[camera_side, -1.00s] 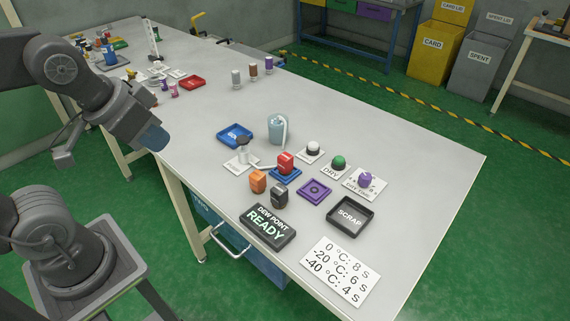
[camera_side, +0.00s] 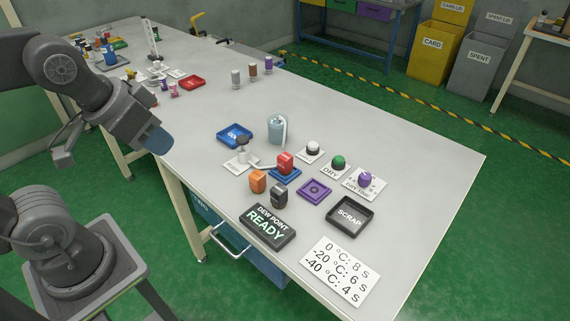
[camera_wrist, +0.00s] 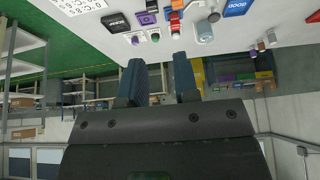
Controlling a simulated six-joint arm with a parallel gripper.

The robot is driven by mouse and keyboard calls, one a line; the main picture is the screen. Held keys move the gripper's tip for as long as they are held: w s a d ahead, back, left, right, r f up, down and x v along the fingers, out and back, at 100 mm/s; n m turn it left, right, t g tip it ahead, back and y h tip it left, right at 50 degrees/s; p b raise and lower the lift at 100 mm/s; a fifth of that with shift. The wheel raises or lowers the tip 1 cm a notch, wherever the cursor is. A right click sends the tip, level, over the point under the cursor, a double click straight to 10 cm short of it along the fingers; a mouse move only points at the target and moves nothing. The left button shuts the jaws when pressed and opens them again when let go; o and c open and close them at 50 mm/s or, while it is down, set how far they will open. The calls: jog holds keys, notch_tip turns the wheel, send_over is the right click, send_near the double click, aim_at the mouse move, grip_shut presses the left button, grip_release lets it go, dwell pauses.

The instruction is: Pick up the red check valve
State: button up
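The red check valve (camera_side: 286,161) is a small red block standing on a blue square holder (camera_side: 287,177) near the middle of the bench. In the wrist view it shows small near the top edge (camera_wrist: 175,27). An orange block (camera_side: 258,181) and a dark grey block (camera_side: 279,196) stand just in front of it. My gripper (camera_side: 156,142) is at the left in the side view, above the bench's left edge and well away from the valve. In the wrist view my gripper (camera_wrist: 158,62) has its two blue fingers apart with nothing between them.
A blue tray (camera_side: 235,136), a grey-blue vessel (camera_side: 275,130) and a white PURGE plate (camera_side: 241,164) with a lever are near the valve. A purple holder (camera_side: 313,191) and a black SCRAP tray (camera_side: 350,216) lie to its right.

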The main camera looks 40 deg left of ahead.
jog(key=o, duration=0.7)
jog(key=m+g+y, duration=0.4)
jog(key=m+g, duration=0.2)
jog(key=m, duration=1.2)
send_over(286, 156)
jog(key=d, duration=0.5)
notch_tip(286, 156, down, 17)
jog(key=x, duration=0.9)
jog(key=a+x, duration=0.1)
jog(key=x, duration=0.4)
jog(key=shift+w+a+r, duration=0.1)
jog(key=shift+w+r, duration=0.1)
jog(key=shift+r, duration=0.05)
